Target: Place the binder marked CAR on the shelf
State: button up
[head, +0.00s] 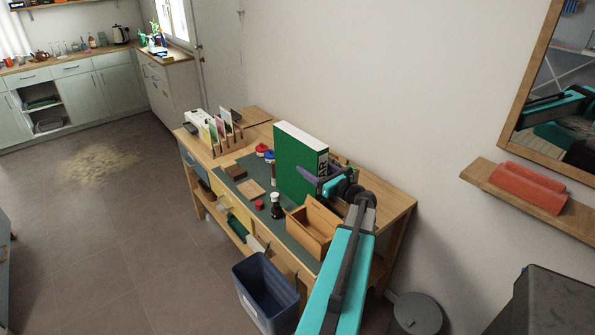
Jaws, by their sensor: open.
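A large green binder (297,158) stands upright on the green mat of the wooden desk. My gripper (318,183) is open at the lower part of the binder's spine. I cannot tell whether the fingers touch the binder or straddle it. A wooden wall shelf (480,168) is at the right below a mirror, with red rolled items (530,187) on it.
An open wooden box (313,228), a dark bottle (276,207) and a card rack (222,130) stand on the desk (398,207) near the binder. A blue bin (265,290) and a grey lidded bin (416,314) stand on the floor.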

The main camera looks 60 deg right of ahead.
jog(key=shift+p+x, duration=0.8)
jog(key=shift+x, duration=0.3)
jog(key=shift+p+x, duration=0.55)
jog(key=shift+x, duration=0.85)
jog(key=shift+f, duration=0.1)
grip_shut()
